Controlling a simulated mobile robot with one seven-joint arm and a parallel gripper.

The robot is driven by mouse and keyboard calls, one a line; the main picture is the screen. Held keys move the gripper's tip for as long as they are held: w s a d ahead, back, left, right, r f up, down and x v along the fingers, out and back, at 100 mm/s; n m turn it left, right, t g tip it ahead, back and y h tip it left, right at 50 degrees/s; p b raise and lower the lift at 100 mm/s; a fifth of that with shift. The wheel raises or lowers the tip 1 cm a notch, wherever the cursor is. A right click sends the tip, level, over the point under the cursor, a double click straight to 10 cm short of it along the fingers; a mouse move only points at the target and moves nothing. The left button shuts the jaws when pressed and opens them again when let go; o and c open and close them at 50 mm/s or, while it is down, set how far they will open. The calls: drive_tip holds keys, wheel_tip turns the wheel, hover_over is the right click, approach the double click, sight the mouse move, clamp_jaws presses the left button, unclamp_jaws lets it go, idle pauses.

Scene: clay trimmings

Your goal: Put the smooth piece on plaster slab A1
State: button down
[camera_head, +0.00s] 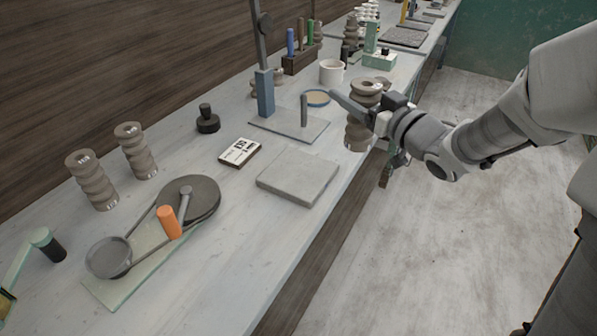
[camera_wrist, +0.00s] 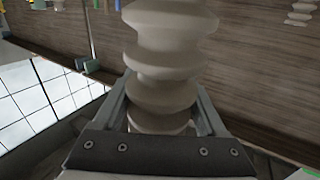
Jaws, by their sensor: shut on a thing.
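My gripper (camera_head: 368,112) is shut on a ribbed, beige-grey clay piece (camera_head: 358,136). The piece stands roughly upright in the jaws near the bench's front edge, beyond and right of a flat grey slab (camera_head: 298,178). In the wrist view the held piece (camera_wrist: 168,60) rises between the two fingers of my gripper (camera_wrist: 165,105). The slab's top is bare; I can read no label on it. Two similar ribbed pieces (camera_head: 92,180) (camera_head: 135,150) stand at the left on the bench. I cannot tell from surface finish which piece is smooth.
A printed card (camera_head: 240,152) lies beside the slab. A stand with a grey base plate (camera_head: 290,128), a white cup (camera_head: 332,71) and a shallow dish (camera_head: 316,97) are beyond it. A wheel device with an orange handle (camera_head: 169,222) is at the near left.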

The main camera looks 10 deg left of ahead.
drive_tip(key=a+f+n+g+y+b, duration=0.1)
drive_tip(key=a+f+b, duration=0.4)
drive_tip(key=a+f, duration=0.4)
drive_tip(key=shift+w+a+f, duration=0.15)
drive_tip(key=shift+a+f, duration=0.15)
drive_tip(key=shift+a, duration=1.7)
drive_tip(key=shift+f, duration=0.15)
unclamp_jaws()
drive_tip(key=shift+f, duration=0.1)
